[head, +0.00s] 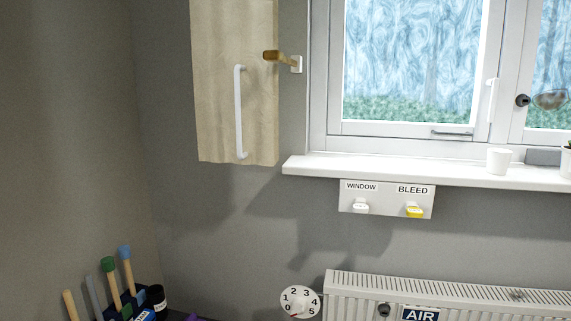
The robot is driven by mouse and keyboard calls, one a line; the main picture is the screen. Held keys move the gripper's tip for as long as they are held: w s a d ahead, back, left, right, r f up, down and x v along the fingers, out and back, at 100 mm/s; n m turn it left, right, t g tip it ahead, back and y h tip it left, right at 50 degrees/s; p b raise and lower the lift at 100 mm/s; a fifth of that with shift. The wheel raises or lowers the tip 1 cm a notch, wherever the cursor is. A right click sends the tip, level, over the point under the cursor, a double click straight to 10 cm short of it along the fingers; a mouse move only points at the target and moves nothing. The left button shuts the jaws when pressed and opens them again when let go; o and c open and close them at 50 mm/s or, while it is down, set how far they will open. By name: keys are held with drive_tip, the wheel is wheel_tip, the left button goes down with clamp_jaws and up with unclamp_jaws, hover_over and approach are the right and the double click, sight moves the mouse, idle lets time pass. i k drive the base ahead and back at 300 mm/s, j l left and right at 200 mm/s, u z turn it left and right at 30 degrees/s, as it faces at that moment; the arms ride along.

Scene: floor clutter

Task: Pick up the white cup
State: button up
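A small white cup (499,161) stands upright on the white window sill (420,173), right of the middle of the head view. It is in front of the window frame, and nothing covers it. My gripper is not in view, so I cannot see where it is relative to the cup.
A grey block (543,157) and a plant pot (567,163) stand right of the cup. A switch panel (387,199) and a radiator (450,298) are below the sill. A wooden cabinet (225,85) hangs left. Several coloured-top sticks (110,275) stand lower left.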

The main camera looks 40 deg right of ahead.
sight(498, 162)
drive_tip(key=z, duration=2.15)
drive_tip(key=i+j+z, duration=0.2)
drive_tip(key=i, duration=0.3)
drive_tip(key=i+j+z, duration=0.2)
drive_tip(key=i, duration=0.3)
drive_tip(key=i+j+z, duration=0.25)
drive_tip(key=i, duration=0.2)
